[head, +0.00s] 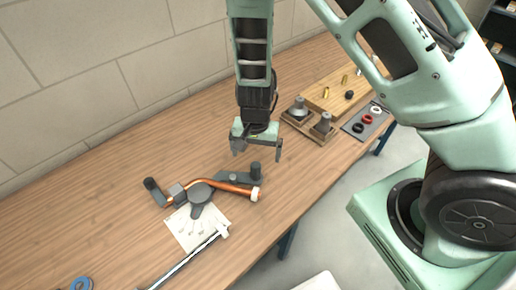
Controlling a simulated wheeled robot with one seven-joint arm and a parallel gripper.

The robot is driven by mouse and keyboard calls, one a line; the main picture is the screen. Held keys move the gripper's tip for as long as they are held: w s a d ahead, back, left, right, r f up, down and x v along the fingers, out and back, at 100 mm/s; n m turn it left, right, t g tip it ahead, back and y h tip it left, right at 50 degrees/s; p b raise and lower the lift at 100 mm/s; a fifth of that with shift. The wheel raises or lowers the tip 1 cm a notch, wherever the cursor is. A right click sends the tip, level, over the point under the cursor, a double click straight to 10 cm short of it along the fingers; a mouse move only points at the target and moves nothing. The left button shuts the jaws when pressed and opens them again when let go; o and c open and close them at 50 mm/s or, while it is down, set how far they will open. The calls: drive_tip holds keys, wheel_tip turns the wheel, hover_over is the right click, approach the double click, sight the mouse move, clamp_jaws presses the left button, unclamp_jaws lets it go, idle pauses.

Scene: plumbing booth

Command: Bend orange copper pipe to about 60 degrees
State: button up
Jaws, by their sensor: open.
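In the head view the orange copper pipe (225,186) lies in a dark grey bender on the wooden bench. It curves around the bender's round former (200,193), and its right end carries a pale fitting (255,194). A paper sheet with angle markings (187,234) lies under the former. A long metal lever (184,262) extends toward the front from a pale collar near the sheet. My gripper (257,151) is open and empty, pointing down above the bender's right part, apart from the pipe. The exact bend angle is hard to read.
Wooden blocks with grey fittings (299,110) and a board with brass pieces (329,93) stand at the back right. A grey mat (366,120) holds several rings. Blue tape (81,284) lies front left. The left bench (90,210) is clear.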

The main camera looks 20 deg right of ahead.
sight(259, 175)
drive_tip(key=shift+f+b, duration=3.3)
drive_tip(key=shift+f, duration=0.4)
drive_tip(key=c, duration=1.4)
drive_tip(key=shift+s, duration=0.15)
drive_tip(key=shift+s+a+m, duration=0.2)
drive_tip(key=shift+s+m, duration=0.7)
drive_tip(key=shift+s, duration=0.4)
